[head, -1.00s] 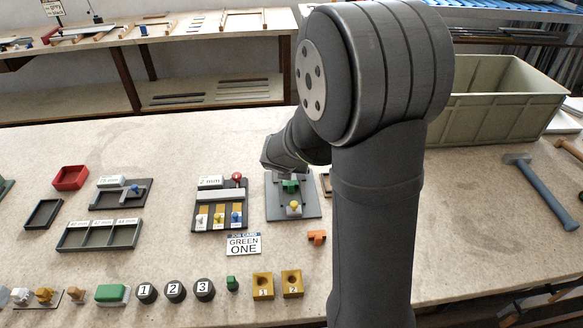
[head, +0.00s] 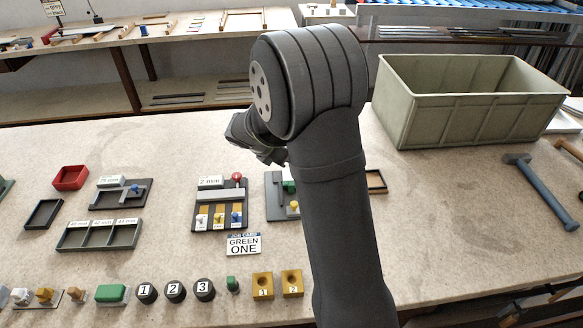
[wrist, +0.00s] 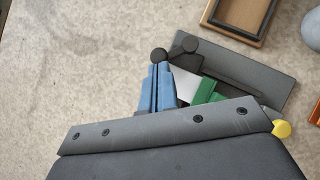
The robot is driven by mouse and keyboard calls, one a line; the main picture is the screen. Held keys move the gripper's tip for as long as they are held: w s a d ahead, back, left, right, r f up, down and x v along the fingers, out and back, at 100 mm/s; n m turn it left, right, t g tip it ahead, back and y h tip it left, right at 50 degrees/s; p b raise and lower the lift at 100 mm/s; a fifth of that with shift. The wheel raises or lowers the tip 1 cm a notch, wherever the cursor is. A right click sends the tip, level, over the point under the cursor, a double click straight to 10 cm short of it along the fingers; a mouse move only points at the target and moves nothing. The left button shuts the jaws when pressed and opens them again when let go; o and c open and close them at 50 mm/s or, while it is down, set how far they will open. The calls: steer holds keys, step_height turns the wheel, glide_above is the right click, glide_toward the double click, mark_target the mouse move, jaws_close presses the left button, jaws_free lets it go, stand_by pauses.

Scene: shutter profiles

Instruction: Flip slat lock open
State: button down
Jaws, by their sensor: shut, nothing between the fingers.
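A dark grey plate (head: 273,208) with a green block (head: 289,187) and a yellow knob (head: 294,207) lies right of the centre, partly hidden by my arm. The wrist view shows the plate (wrist: 245,75), the green block (wrist: 208,92), a pale flat strip (wrist: 186,84) and the yellow knob (wrist: 282,129). I cannot tell which part is the slat lock. My gripper (wrist: 158,82) has its blue fingers together and empty, beside the pale strip. Whether they touch anything is unclear.
Left of the plate stands a "2 mm" board (head: 222,204) with a red knob, and a "GREEN ONE" card (head: 243,245) lies in front. A small wooden frame (head: 376,182) is right of my arm. A large green-grey crate (head: 470,108) stands at the back right.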

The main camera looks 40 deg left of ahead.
steer(key=w+m+h, duration=0.1)
steer(key=m, duration=0.1)
steer(key=w+a+m+g+h, duration=0.1)
steer(key=m+h, duration=0.1)
steer(key=shift+w+f+m, duration=0.1)
steer(key=shift+w+m, duration=0.05)
steer(key=shift+m, duration=0.25)
steer(key=m, duration=0.1)
steer(key=w+m+g+h, duration=0.1)
steer(key=m, duration=0.1)
steer(key=shift+w+a+g+h, duration=0.1)
steer(key=shift+w+g+h, duration=0.15)
steer(key=shift+g+h, duration=0.05)
steer(key=shift+w, duration=0.45)
steer(key=s+a, duration=0.1)
steer(key=s+a+r, duration=0.2)
steer(key=shift+a, duration=0.4)
steer(key=v, duration=0.8)
steer(key=shift+r, duration=0.3)
steer(key=shift+a+f, duration=0.1)
